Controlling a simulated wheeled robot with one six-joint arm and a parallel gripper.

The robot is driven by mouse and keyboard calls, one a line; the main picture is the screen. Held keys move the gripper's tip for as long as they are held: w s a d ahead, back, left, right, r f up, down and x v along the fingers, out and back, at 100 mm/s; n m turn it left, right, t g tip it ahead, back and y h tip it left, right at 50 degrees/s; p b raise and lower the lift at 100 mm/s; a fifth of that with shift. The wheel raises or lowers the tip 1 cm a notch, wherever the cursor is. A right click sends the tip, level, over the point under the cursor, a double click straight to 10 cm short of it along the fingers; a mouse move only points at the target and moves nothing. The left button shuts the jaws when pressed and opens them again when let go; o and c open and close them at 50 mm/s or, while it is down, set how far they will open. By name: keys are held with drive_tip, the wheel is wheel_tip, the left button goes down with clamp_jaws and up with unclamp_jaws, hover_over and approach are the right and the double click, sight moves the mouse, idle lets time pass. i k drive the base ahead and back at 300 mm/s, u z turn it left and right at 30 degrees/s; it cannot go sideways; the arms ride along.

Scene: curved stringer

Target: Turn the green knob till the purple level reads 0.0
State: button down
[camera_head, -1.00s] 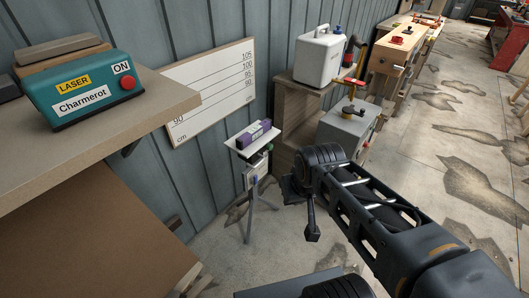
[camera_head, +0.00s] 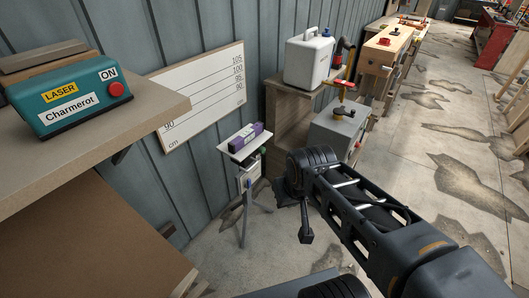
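The purple level (camera_head: 246,137) lies on the small white top plate (camera_head: 233,155) of a grey tripod stand, in front of the wall. Its reading is too small to make out. A small green part (camera_head: 263,152), perhaps the green knob, shows just under the plate's right side; most of it is hidden or too small to tell. My gripper (camera_head: 306,236) is at the end of my black arm, right of and nearer than the stand, apart from it. It points downward, and its fingers are too dark to tell open from shut.
A teal laser box (camera_head: 75,95) with a red button sits on the shelf (camera_head: 130,118) at left. A white height chart (camera_head: 205,93) hangs on the wall. A wooden cabinet (camera_head: 289,118) and a grey box (camera_head: 337,130) stand right of the tripod.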

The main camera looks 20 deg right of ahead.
sight(261, 150)
drive_tip(key=u, duration=0.3)
drive_tip(key=k, duration=0.35)
drive_tip(key=z, duration=1.05)
drive_tip(key=i, duration=0.6)
drive_tip(key=u, duration=0.85)
